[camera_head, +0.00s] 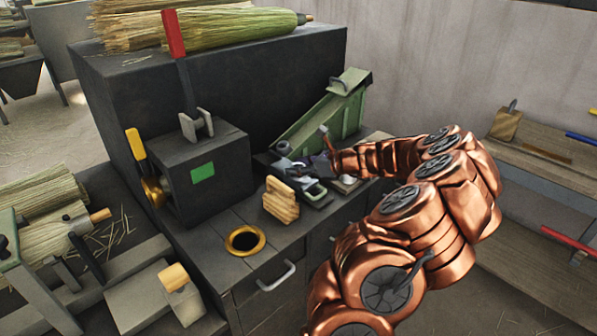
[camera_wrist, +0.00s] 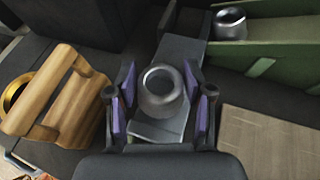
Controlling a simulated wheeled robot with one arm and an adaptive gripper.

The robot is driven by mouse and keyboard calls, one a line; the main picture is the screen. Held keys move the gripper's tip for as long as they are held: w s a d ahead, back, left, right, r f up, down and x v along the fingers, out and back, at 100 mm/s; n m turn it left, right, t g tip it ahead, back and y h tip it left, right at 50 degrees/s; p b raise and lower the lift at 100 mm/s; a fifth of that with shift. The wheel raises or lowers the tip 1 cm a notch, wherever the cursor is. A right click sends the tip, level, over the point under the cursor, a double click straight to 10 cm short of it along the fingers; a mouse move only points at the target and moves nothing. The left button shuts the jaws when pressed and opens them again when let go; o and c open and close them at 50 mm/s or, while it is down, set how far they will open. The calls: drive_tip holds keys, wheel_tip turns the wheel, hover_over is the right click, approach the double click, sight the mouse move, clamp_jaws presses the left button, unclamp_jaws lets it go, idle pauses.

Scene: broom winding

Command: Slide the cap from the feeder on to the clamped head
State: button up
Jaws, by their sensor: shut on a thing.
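The cap, a short grey metal ring with an open top (camera_wrist: 162,91), stands upright on a grey metal plate (camera_wrist: 158,130) in the wrist view. My gripper (camera_wrist: 161,102) has its purple pads on either side of the cap and is shut on it. The green feeder chute (camera_head: 325,118) slopes down toward my gripper (camera_head: 318,165) in the head view. A second cap (camera_wrist: 230,24) sits in the chute. In the head view, my gripper hides most of the held cap. A straw head with a wooden stub (camera_head: 60,234) lies at the left by a dark lever.
A wooden block with a handle (camera_head: 281,200) stands close left of my gripper. A brass-rimmed hole (camera_head: 245,240) is in the bench top. A dark box (camera_head: 205,170) with red and yellow levers stands further left. Straw bundles lie on the tall cabinet (camera_head: 300,55).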

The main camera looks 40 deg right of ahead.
drive_tip(key=shift+f+p, duration=0.45)
drive_tip(key=shift+p, duration=0.1)
drive_tip(key=shift+f, duration=0.5)
drive_tip(key=o, duration=0.9)
drive_tip(key=shift+f, duration=0.1)
drive_tip(key=shift+f+b, duration=0.25)
drive_tip(key=shift+b, duration=0.6)
drive_tip(key=v, duration=0.8)
drive_tip(key=shift+w+r, duration=0.15)
drive_tip(key=shift+r, duration=0.25)
